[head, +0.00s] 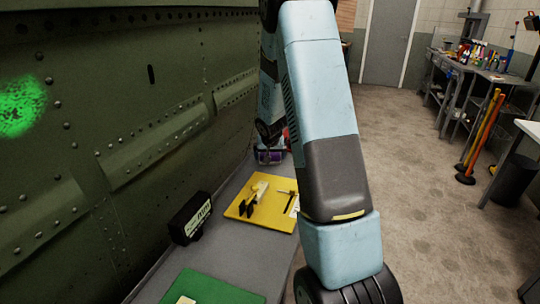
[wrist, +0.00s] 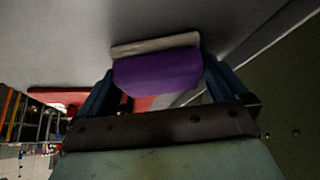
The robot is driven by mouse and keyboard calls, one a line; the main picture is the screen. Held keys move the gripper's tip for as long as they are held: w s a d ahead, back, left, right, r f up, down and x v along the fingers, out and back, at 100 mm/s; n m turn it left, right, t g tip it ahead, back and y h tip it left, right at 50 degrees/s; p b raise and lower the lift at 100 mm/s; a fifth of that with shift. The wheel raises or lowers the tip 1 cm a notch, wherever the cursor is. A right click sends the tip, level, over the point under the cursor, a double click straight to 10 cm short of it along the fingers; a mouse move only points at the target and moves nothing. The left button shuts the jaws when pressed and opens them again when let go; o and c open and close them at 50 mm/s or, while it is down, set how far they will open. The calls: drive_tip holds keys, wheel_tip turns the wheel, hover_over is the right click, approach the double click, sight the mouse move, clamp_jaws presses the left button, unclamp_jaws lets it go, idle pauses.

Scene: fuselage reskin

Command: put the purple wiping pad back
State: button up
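The purple wiping pad (wrist: 157,73) is a purple block with a pale grey layer along one side. It sits between the two blue fingers of my gripper (wrist: 160,82) in the wrist view, and both fingers appear to press on its ends. In the head view the pad (head: 268,157) is a small purple patch at the far end of the grey bench, partly hidden by my arm. Whether it touches the bench top cannot be told. A red surface (wrist: 70,97) shows beyond the gripper in the wrist view.
The grey bench (head: 237,243) runs along the green riveted fuselage panel (head: 130,90). On it are a yellow mat (head: 240,210) with tools, a black box (head: 190,218) and a green mat (head: 205,287). A bright green patch (head: 22,106) marks the panel. Open floor lies right.

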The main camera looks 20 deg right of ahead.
drive_tip(key=shift+r, duration=0.1)
drive_tip(key=s+a+r+n, duration=0.1)
drive_tip(key=s+a+r, duration=0.3)
drive_tip(key=s+r, duration=0.7)
drive_tip(key=s+a+r+n, duration=0.1)
drive_tip(key=s+a+r, duration=0.4)
drive_tip(key=s+r, duration=0.5)
drive_tip(key=s+a+r+n+y, duration=0.1)
drive_tip(key=s+a+r, duration=0.2)
drive_tip(key=s, duration=0.6)
drive_tip(key=s+a+r+n+y, duration=0.1)
drive_tip(key=s+a+r, duration=0.2)
drive_tip(key=s, duration=0.6)
drive_tip(key=shift+s+a+r+n, duration=0.2)
drive_tip(key=shift+a+r+n, duration=0.1)
drive_tip(key=shift+a+r, duration=0.15)
